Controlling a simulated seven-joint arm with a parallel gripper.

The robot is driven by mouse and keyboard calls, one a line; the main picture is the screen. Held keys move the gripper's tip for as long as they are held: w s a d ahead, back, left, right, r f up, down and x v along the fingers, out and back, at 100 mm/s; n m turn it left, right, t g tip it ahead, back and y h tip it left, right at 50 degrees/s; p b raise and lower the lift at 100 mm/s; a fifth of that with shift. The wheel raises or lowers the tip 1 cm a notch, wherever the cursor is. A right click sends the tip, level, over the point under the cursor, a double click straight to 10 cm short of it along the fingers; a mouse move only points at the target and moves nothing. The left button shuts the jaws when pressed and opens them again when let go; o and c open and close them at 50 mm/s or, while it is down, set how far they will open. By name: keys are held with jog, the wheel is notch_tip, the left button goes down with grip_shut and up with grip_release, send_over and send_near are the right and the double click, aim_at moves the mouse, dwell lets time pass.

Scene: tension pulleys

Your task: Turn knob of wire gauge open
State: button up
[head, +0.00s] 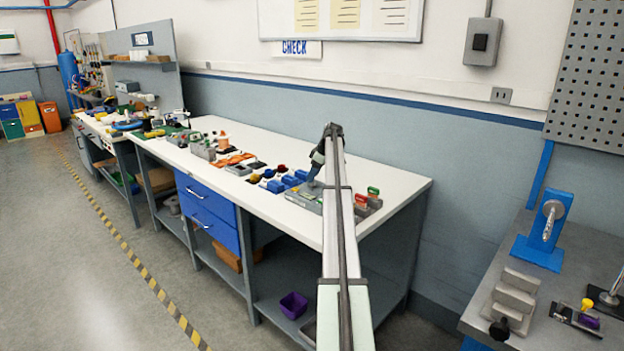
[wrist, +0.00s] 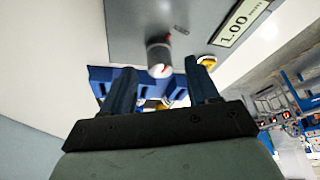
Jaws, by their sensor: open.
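My gripper (head: 312,178) is over the right part of the long white bench in the head view, low above a grey device. In the wrist view its two dark blue fingers (wrist: 161,80) are spread, with nothing held between them. A grey plate (wrist: 180,22) with a pale label reading "1.00" is ahead, likely the wire gauge. A short grey-white cylinder with a red mark, likely its knob (wrist: 159,62), stands out from the plate. It appears between the fingertips but apart from them. In the head view my arm and gripper partly hide the device (head: 303,198), and its knob cannot be made out.
Blue blocks (head: 275,186) sit just left of the gripper, with more small parts in a row farther left. Grey holders with red and green tops (head: 368,198) stand close on the right. The bench's front strip (head: 240,198) is clear.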

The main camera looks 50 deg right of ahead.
jog(key=v, duration=1.1)
jog(key=shift+r, duration=0.15)
